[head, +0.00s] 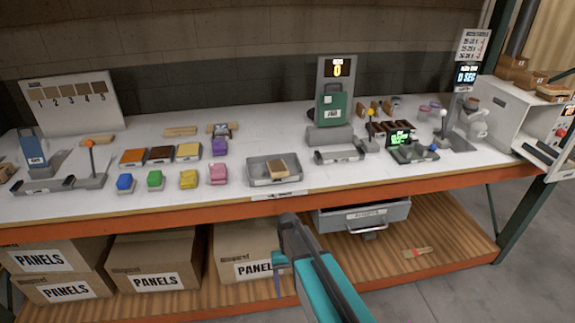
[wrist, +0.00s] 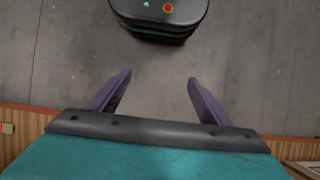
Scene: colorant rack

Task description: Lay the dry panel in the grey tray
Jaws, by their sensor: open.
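A grey tray (head: 257,173) sits near the front edge of the table, right of the coloured blocks. A small tan panel (head: 277,168) lies in it, toward its right side. No mark that I can make out shows whether this panel is dry. My gripper (wrist: 159,88) is open and empty in the wrist view, with bare floor between its fingers. In the head view it is in front of and below the table edge, apart from the tray and panel, and its fingers are partly hidden by the arm.
Blue, green, yellow and pink blocks (head: 155,181) stand left of the tray. A machine with a green front (head: 333,108) stands behind it. Tan boards (head: 180,131) lie farther back. A grey drawer (head: 345,219) hangs under the table. Boxes (head: 150,263) fill the lower shelf's left.

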